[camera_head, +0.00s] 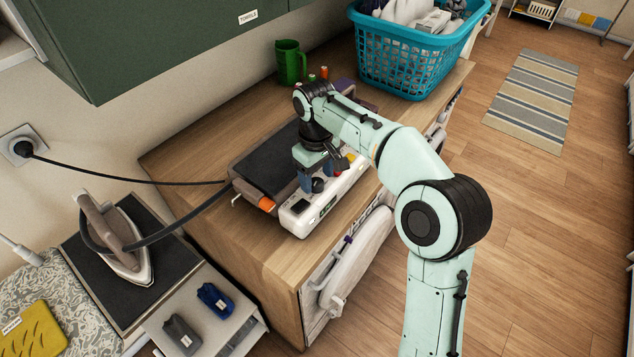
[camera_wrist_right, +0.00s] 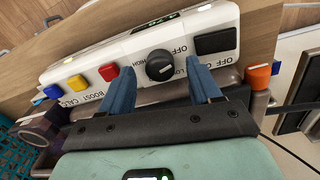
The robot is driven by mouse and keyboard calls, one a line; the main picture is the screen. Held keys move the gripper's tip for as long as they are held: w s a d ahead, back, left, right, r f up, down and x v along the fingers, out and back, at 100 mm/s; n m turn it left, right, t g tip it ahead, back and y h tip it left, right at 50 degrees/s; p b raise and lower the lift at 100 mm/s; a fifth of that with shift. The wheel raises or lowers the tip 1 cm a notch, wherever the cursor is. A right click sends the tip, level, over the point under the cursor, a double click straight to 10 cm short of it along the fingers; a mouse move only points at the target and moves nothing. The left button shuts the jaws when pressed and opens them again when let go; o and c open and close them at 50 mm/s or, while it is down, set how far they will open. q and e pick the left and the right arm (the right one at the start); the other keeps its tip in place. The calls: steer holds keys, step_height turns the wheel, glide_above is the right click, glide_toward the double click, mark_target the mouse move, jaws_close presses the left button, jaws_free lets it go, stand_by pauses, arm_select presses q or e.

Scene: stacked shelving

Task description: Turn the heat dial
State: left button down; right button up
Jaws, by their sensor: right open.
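The heat dial (camera_wrist_right: 159,66) is a round black knob with a white mark, on a white control panel (camera_head: 296,222). In the right wrist view the panel (camera_wrist_right: 135,46) carries upside-down lettering, with OFF, LOW and HIGH around the dial. The white mark lies towards the lower right, on the LOW side. My right gripper (camera_wrist_right: 160,65) is open, with its two blue fingers either side of the dial and a gap at each side. In the head view the right gripper (camera_head: 318,178) is over the panel, pointing down. My left gripper is not in view.
A black switch (camera_wrist_right: 213,42) and red (camera_wrist_right: 108,72), yellow (camera_wrist_right: 76,81) and blue (camera_wrist_right: 52,91) buttons flank the dial. An orange knob (camera_head: 266,204) sits at the press's end.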

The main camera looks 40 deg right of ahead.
steer(key=shift+f, duration=0.95)
steer(key=shift+c, duration=0.3)
steer(key=c, duration=1)
